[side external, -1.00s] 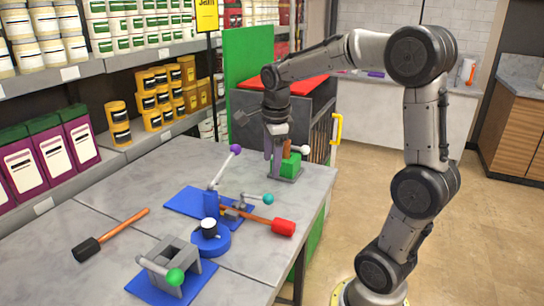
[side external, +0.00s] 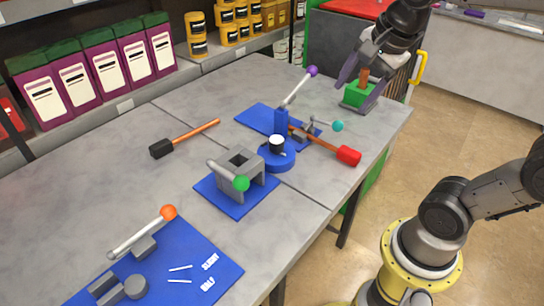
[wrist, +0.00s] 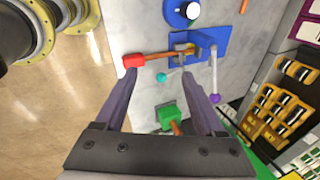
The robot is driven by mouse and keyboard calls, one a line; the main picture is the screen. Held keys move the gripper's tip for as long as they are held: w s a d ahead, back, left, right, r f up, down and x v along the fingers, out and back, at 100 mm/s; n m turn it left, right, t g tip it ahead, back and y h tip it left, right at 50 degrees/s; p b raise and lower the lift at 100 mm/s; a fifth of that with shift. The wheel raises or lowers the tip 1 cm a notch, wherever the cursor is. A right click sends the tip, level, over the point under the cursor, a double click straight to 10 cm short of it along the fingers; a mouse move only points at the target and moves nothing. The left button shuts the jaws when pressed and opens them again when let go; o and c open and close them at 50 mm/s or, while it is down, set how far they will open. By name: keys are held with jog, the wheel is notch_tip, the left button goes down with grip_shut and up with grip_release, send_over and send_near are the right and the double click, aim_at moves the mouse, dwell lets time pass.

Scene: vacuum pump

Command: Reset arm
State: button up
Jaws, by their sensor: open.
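My gripper (side external: 362,92) is open at the far right corner of the table. Its two dark fingers are spread on either side of a green block (side external: 357,95) with an upright orange-brown handle (side external: 363,75), on a grey base. In the wrist view, my gripper (wrist: 160,78) has its fingers wide apart with nothing held between them. The green block (wrist: 168,113) shows there, lower between the fingers. I cannot tell whether a finger touches it.
A blue plate (side external: 255,117) with purple- and teal-knobbed levers, a red-headed hammer (side external: 347,155), a round blue base (side external: 277,160) and a grey green-knobbed fixture (side external: 238,175) stand mid-table. A black-headed hammer (side external: 162,149) lies left. An orange-knobbed fixture (side external: 145,235) is in front.

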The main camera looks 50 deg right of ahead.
jog(key=s+a+f+n, duration=0.2)
jog(key=s+n, duration=0.2)
jog(key=n, duration=0.5)
jog(key=s+a+f+n+t+y, duration=0.1)
jog(key=s+a+f+n, duration=0.1)
jog(key=n, duration=0.8)
jog(key=shift+s+a+f+n, duration=0.35)
jog(key=shift+s+f, duration=0.3)
jog(key=shift+s, duration=0.35)
